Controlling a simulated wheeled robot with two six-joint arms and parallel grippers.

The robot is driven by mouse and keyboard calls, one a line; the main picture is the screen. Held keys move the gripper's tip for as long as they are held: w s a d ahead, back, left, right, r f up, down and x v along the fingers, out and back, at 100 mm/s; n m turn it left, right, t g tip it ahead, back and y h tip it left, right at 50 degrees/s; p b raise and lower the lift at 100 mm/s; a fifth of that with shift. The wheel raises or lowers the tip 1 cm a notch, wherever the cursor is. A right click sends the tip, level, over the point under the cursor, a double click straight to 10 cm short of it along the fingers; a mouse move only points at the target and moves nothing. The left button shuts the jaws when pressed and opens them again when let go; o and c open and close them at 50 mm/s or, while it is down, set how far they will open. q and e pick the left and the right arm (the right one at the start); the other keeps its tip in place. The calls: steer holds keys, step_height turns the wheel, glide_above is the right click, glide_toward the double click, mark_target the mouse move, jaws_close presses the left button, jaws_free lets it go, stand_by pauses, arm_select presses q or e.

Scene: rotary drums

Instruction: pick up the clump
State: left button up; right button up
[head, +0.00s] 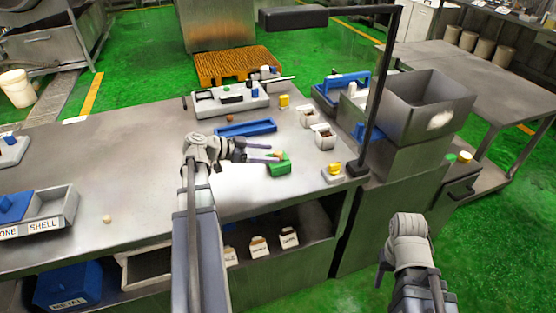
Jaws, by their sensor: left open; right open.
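A small pinkish-brown lump (279,153), which seems to be the clump, shows at the green tray (280,168) on the steel table. My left gripper (277,154) is open, with its fingers pointing right at the lump and over the tray's upper left edge. I cannot tell whether the fingers touch the lump. My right gripper (383,276) is low at the right, off the table's front, and mostly hidden by its own wrist; it is open.
A blue tray (246,129) lies behind my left gripper, with a brown lump (231,118) near it. A pale lump (107,219) lies at the left. White cups (325,138), a yellow-topped stand (334,174) and a lamp post (380,85) stand at the right. The middle left is clear.

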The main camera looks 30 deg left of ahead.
arm_select(q)
steer(key=shift+x, duration=1.2)
steer(key=shift+c, duration=0.3)
jaws_close()
